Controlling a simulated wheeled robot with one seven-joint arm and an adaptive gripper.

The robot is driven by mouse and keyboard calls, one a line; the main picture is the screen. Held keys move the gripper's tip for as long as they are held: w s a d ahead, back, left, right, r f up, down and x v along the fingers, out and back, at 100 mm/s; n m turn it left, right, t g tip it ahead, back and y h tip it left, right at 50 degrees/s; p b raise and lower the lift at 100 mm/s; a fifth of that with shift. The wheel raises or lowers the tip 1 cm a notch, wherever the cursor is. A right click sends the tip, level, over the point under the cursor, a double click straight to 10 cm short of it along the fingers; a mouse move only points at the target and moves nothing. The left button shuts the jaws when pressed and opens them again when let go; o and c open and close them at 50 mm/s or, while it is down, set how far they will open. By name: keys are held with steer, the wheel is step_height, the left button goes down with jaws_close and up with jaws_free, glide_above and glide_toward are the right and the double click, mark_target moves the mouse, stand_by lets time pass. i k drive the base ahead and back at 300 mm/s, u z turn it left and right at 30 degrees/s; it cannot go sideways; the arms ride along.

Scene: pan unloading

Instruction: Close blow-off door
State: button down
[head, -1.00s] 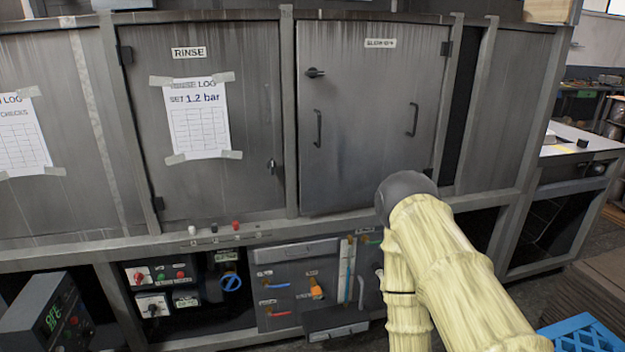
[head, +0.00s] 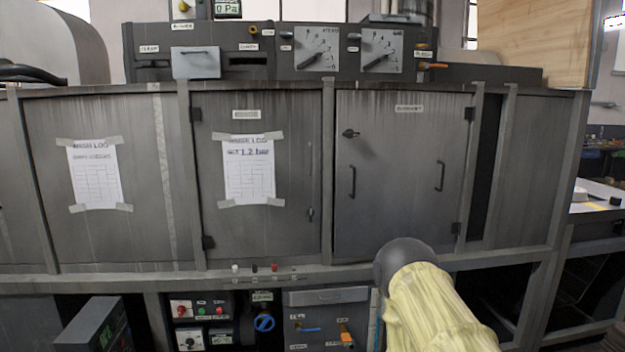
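The blow-off door (head: 395,190) is the grey metal door right of the middle in the head view, with a label at its top. It has a dark turn latch (head: 351,133) at upper left, a bar handle (head: 352,182) on the left and another bar handle (head: 440,176) on the right. Its hinges are along the right edge. The door stands at or very near its frame; I cannot tell whether it is fully shut. My covered arm rises in front of its lower right. My gripper is out of view.
The rinse door (head: 262,230) with a taped log sheet is to the left. A ledge with small buttons (head: 275,267) runs below the doors. Above is a panel with two dials (head: 380,50). A dark control box (head: 95,325) stands at lower left.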

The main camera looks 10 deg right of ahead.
mark_target(402, 177)
steer(key=u, duration=0.25)
steer(key=i, duration=0.95)
steer(key=z, duration=0.35)
